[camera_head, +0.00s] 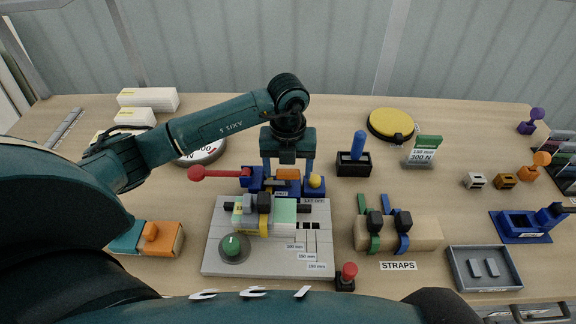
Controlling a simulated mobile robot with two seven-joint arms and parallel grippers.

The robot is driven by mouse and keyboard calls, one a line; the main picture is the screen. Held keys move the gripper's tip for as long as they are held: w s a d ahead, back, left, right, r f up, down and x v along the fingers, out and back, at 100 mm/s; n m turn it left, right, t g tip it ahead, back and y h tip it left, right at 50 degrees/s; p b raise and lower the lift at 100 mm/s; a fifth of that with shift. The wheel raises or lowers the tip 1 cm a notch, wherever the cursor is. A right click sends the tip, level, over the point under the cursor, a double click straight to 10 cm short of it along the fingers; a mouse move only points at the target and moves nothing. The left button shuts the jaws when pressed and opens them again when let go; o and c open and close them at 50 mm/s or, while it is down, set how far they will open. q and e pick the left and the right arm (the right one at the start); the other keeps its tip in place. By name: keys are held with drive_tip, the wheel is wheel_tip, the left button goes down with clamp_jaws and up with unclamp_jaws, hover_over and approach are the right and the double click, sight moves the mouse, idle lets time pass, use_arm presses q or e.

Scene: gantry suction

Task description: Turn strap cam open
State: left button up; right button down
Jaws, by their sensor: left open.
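A tan block (430,236) at right carries a green strap (375,243) and a blue strap (403,243), each with a black cam (403,220); a label reading STRAPS lies in front. More black cam-like parts (264,202) sit over a yellow strap (264,224) on the grey board (222,264) in the middle. I cannot tell whether any cam is open. My left gripper (288,170) points down, open, over the blue fixture (255,184) behind the board, left of the strap block. Whether its fingertips touch the fixture is unclear.
A red-knobbed lever (197,174) sticks out left from the fixture. A green knob (233,247) is on the board. A red button (347,273) stands before it, a grey tray (484,268) at front right. A blue-handled tool (357,147) stands behind the strap block.

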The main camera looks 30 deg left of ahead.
use_arm(q)
drive_tip(key=c, duration=0.9)
drive_tip(key=shift+c, duration=0.4)
